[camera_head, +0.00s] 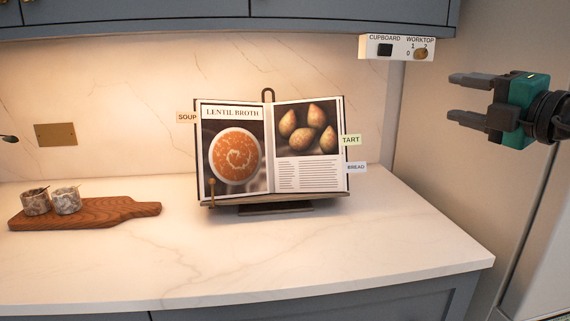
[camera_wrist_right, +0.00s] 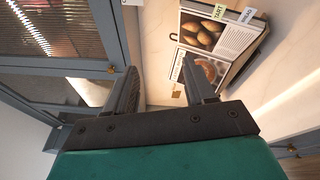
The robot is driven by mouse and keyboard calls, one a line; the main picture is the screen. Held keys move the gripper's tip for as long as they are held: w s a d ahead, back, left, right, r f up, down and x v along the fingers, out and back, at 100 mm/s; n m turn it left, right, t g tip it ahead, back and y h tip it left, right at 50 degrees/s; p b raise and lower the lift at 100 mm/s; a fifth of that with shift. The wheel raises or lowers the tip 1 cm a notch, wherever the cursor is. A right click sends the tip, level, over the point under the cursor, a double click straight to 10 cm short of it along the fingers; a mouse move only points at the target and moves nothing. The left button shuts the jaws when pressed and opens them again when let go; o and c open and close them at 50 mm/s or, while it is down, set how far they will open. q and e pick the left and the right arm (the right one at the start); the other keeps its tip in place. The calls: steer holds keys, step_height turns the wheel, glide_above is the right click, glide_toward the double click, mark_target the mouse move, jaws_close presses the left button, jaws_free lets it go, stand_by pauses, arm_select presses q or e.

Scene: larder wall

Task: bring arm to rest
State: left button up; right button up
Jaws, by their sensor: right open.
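My right gripper (camera_head: 468,96) is at the upper right of the head view, in the air to the right of the worktop. Its two fingers point left and stand apart with nothing between them. In the right wrist view the same gripper (camera_wrist_right: 160,85) shows both fingers apart and empty. My left gripper is not in either view.
An open cookbook (camera_head: 235,150) stands on a stand on the pale worktop (camera_head: 370,240); it also shows in the wrist view (camera_wrist_right: 220,40). A wooden board (camera_head: 110,211) with two small pots (camera_head: 66,200) lies left. A switch box (camera_head: 396,48) hangs under the cupboard (camera_head: 200,12).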

steer(key=s+a+f+m+y+p, duration=0.25)
steer(key=a+f+y, duration=0.45)
steer(key=a+f, duration=0.6)
steer(key=s+d+f+m+h, duration=0.1)
steer(key=s+f+m+h, duration=0.15)
steer(key=f+m, duration=0.35)
steer(key=s+d+f+m+t+h, duration=0.1)
steer(key=f+m+h, duration=0.3)
steer(key=f, duration=0.4)
steer(key=s+d+f+m+h, duration=0.1)
steer(key=s+f+m+h, duration=0.1)
steer(key=f+m+h, duration=0.45)
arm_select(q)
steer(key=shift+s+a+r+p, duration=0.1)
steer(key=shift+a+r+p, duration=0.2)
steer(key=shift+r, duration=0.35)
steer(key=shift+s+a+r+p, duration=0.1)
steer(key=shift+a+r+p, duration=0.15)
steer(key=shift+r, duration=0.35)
arm_select(e)
steer(key=s+a+f+m+g, duration=0.1)
steer(key=s+a+f+g, duration=0.1)
steer(key=s+f, duration=0.5)
steer(key=s+a+f+m+g+y, duration=0.1)
steer(key=s+a+f+m+g, duration=0.1)
steer(key=s+f+g, duration=0.3)
steer(key=s+f, duration=0.3)
steer(key=f, duration=0.3)
steer(key=shift+a+f, duration=0.15)
steer(key=shift+a, duration=0.15)
